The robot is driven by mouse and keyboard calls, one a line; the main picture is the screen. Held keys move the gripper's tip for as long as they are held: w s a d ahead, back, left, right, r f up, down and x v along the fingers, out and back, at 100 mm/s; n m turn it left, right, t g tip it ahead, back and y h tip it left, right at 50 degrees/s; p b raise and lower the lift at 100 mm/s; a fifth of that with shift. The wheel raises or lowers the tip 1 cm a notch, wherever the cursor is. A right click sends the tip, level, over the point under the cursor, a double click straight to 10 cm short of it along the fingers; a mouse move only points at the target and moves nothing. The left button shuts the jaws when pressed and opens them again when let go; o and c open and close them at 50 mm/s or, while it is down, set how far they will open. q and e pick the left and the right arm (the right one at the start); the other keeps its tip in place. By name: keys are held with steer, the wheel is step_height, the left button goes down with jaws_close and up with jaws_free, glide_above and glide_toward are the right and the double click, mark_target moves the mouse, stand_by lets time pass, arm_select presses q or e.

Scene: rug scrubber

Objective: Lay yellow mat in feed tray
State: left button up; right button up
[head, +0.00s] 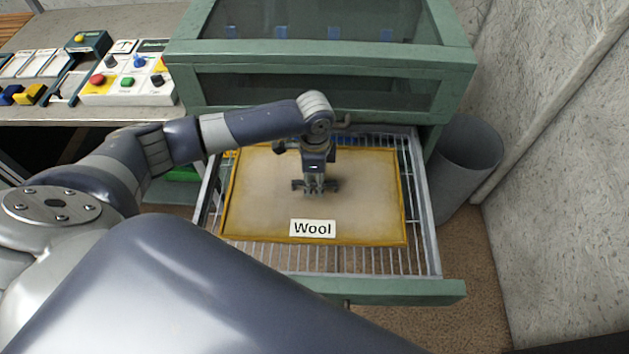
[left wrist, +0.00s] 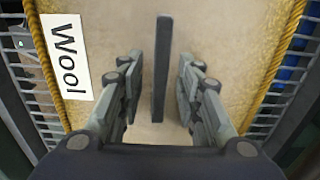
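The yellow mat (head: 265,205) has a yellow braided edge, a pale beige middle and a white "Wool" label (head: 312,228). It lies flat on the wire-bottomed feed tray (head: 365,287), which is pulled out of the green cabinet. My left gripper (head: 315,188) points down over the middle of the mat. In the left wrist view the gripper (left wrist: 158,75) is open, with a finger apart on each side of a narrow grey upright bar (left wrist: 161,60) on the mat. My right gripper is not in view.
The green cabinet (head: 320,60) with glass panels stands behind the tray. A grey bin (head: 463,170) is close to the tray's right side, near the wall. A bench with a button panel (head: 127,78) is at the left.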

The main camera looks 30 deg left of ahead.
mark_target(314, 183)
arm_select(q)
step_height(314, 183, up, 11)
steer(key=shift+r+b, duration=0.2)
steer(key=shift+b, duration=0.15)
steer(key=shift+f, duration=0.1)
